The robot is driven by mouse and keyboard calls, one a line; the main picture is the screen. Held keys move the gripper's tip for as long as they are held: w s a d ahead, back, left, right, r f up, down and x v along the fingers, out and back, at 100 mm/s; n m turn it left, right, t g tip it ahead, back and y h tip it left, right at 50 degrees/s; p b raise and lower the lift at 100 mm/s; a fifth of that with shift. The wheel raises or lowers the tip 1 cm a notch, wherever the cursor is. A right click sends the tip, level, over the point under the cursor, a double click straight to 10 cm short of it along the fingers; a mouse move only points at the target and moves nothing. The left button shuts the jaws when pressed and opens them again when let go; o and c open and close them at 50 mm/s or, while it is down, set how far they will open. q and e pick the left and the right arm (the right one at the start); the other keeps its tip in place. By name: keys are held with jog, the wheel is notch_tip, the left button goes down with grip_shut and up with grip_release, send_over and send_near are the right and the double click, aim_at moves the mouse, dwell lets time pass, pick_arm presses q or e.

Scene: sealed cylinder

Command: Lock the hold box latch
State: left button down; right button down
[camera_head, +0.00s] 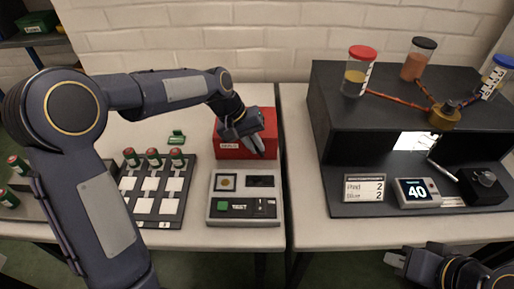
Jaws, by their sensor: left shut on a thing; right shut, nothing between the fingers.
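The red hold box (231,150) stands at the back of the left table, with a small white label on its front. My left gripper (257,150) reaches down in front of the box's right part and is shut at its front. The latch is too small and too covered by the fingers to make out clearly. My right gripper (394,258) is low at the right, in front of the right table, shut and empty, away from the box.
A grey tester panel (215,214) sits just in front of the box. A dark rack (178,215) with several red-capped green cylinders stands to its left. A small green piece (177,138) lies behind the rack. A black station (335,115) with jars fills the right table.

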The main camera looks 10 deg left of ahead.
pick_arm(q)
jog(key=shift+a+f+h+b, duration=0.15)
jog(key=shift+a+h+b, duration=0.15)
jog(key=shift+h+b, duration=0.6)
jog(key=c, duration=1.5)
grip_release()
jog(key=p+v, duration=0.1)
jog(key=v, duration=0.6)
jog(key=shift+s+a+r, duration=0.2)
jog(key=shift+a+r, duration=0.05)
jog(key=shift+r, duration=0.05)
